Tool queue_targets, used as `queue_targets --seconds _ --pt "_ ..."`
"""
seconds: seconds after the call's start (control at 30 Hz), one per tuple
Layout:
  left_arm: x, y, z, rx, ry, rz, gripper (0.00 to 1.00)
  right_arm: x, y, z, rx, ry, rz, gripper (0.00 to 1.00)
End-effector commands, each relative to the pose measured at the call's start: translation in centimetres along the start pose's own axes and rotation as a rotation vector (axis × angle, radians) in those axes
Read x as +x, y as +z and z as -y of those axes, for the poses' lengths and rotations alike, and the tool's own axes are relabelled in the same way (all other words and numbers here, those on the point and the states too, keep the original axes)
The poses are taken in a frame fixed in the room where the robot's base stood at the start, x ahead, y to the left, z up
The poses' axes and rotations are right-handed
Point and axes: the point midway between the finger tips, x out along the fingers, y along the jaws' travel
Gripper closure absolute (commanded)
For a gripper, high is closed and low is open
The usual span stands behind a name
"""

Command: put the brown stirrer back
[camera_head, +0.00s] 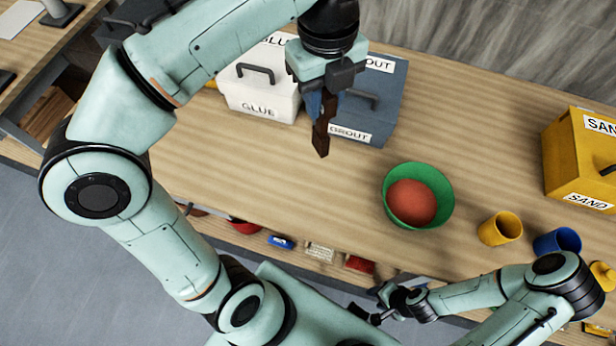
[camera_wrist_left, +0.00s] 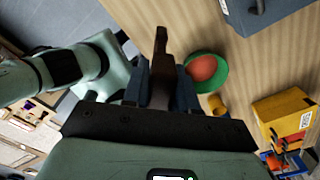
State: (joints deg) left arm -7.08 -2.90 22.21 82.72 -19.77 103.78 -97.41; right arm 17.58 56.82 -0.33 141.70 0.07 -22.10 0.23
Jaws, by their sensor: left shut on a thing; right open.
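My left gripper (camera_head: 318,104) is shut on the brown stirrer (camera_head: 321,138), which points down from the fingers, slightly tilted, above the wooden table. In the left wrist view the stirrer (camera_wrist_left: 161,42) sticks out from between the blue-grey fingers (camera_wrist_left: 163,85). The upper part of the stirrer is hidden by the fingers. A green bowl (camera_head: 446,212) with orange-red contents (camera_head: 411,202) stands to the right of the stirrer, apart from it; it also shows in the left wrist view (camera_wrist_left: 223,77). My right gripper (camera_head: 368,314) is open and empty near the table's front edge.
A white GLUE box (camera_head: 262,92) and a blue-grey GROUT box (camera_head: 377,105) stand behind the left gripper. A yellow SAND box (camera_head: 570,160) stands at right. A yellow cup (camera_head: 500,229) and a blue cup (camera_head: 557,242) stand right of the bowl. Several small items lie below the front edge.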

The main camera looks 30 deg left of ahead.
Motion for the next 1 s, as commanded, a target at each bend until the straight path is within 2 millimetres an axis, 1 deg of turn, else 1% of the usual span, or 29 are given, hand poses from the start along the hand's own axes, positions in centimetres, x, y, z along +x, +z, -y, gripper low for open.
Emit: queue_targets --seconds 0.07,0.23,0.4,0.5,0.6,0.77,0.83,1.0 --pt "1.5 -0.1 -0.2 0.002 0.007 -0.003 1.0 0.8 0.6 -0.5 0.003 0.003 0.008 0.57" --pt "6.1 -0.1 -0.3 0.0 0.009 -0.003 1.0 2.7 1.8 -1.6 0.009 0.009 0.024 0.57" --pt "10.6 -0.1 -0.3 0.0 0.009 -0.003 1.0 4.0 2.5 -2.4 0.013 0.012 0.034 0.57" --pt "12.9 0.0 -0.2 -0.001 0.008 -0.003 1.0 4.6 2.8 -2.6 0.014 0.013 0.038 0.57" --pt "14.5 0.0 -0.2 0.0 0.005 -0.002 1.0 5.0 3.0 -2.8 0.015 0.014 0.04 0.57" --pt "15.7 0.0 -0.1 0.0 0.003 -0.001 1.0 5.1 3.0 -2.9 0.015 0.014 0.041 0.57" --pt "16.5 0.0 -0.1 -0.001 0.004 -0.002 1.0 5.3 3.1 -3.0 0.015 0.015 0.042 0.57" --pt "19.1 0.0 -0.1 0.0 0.005 -0.002 1.0 5.9 3.3 -3.3 0.016 0.016 0.045 0.57"
